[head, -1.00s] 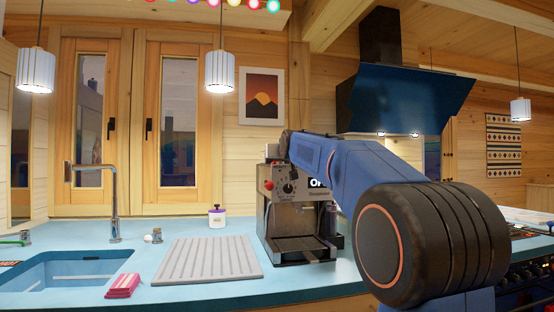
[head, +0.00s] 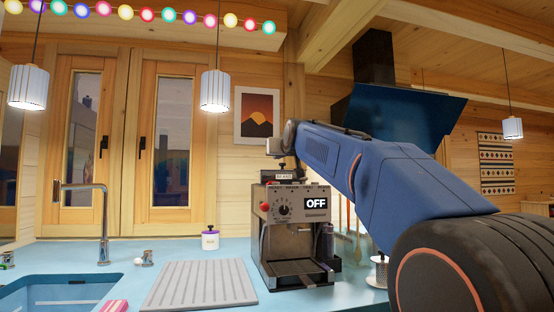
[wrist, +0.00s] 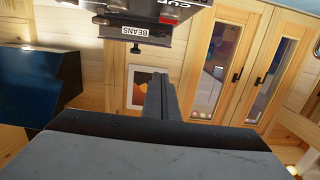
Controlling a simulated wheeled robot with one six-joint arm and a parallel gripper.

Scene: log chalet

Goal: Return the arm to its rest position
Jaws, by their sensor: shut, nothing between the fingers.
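My blue arm reaches from the lower right of the head view up and left, with its elbow in front of the range hood. My gripper (wrist: 158,78) shows in the wrist view as narrow grey fingers shut together with nothing held. In the head view the far end of the arm is by the top of the coffee machine (head: 288,232), and I cannot make out the fingers there. The wrist view appears upside down, with the coffee machine's BEANS label (wrist: 134,31) at the top.
The blue counter (head: 350,295) holds a grey ribbed drying mat (head: 202,284), a white lidded jar (head: 210,240), a sink (head: 60,292) and a tall tap (head: 103,220). A pendant lamp (head: 215,90) hangs left of the arm. The dark range hood (head: 405,112) is behind it.

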